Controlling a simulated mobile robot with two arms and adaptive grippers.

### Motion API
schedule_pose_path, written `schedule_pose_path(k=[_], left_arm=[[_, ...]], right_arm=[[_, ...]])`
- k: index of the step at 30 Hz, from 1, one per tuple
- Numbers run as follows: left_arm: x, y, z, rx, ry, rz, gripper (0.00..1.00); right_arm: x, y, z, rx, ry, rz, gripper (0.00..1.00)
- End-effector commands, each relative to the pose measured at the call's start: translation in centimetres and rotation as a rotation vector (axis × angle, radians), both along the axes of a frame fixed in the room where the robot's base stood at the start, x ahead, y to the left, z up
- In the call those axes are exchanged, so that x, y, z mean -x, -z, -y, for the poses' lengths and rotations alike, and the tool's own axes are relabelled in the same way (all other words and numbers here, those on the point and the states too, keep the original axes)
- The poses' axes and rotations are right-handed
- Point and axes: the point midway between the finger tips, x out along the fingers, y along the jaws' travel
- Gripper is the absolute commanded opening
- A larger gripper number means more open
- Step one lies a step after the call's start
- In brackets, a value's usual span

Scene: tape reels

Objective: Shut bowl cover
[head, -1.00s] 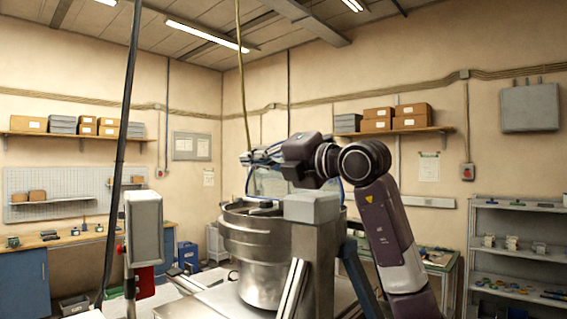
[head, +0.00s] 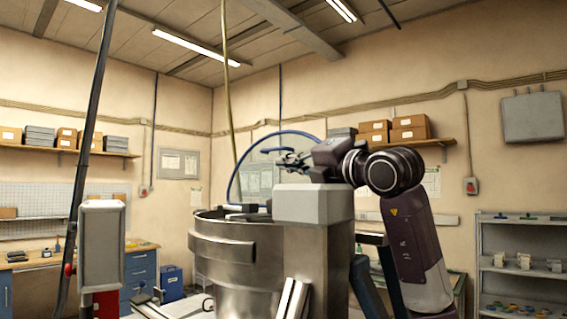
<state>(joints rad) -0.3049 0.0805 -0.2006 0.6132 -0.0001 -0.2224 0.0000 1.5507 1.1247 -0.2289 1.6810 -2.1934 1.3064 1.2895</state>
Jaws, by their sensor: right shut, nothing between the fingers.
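The large steel bowl (head: 222,262) stands in the lower middle, beside a grey-topped steel housing (head: 313,204). Its top is seen nearly edge-on, so the inside is hidden. A thin blue curve (head: 236,172) arches above the bowl's rim and behind my gripper. I cannot tell whether it is the edge of the raised cover or a hose. My right gripper (head: 280,153) is shut and empty above the bowl and housing, pointing left. I cannot tell whether it touches the curve. My left gripper is not in view.
A grey box on a post (head: 101,245) with a red part stands at the front left. A dark pole and a yellowish cable (head: 226,90) rise to the ceiling. A shelf rack (head: 520,262) stands at right. Blue-drawer workbench (head: 138,275) is at left.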

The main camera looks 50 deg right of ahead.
Motion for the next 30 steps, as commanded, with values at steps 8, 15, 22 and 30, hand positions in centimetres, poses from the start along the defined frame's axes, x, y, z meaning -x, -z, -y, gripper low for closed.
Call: schedule_pose_path(k=[8,15,22,30], left_arm=[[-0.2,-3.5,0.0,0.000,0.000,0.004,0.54],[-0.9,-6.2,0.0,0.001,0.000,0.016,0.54],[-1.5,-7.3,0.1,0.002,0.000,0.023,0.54],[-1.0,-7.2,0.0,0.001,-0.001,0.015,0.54]], right_arm=[[-5.9,-1.1,0.6,-0.002,-0.003,-0.006,0.00],[-8.6,-2.4,2.6,-0.003,0.003,-0.003,0.00],[-8.8,-2.9,4.2,-0.001,0.000,-0.002,0.00],[-8.8,-2.9,4.5,0.000,0.000,-0.001,0.00]])
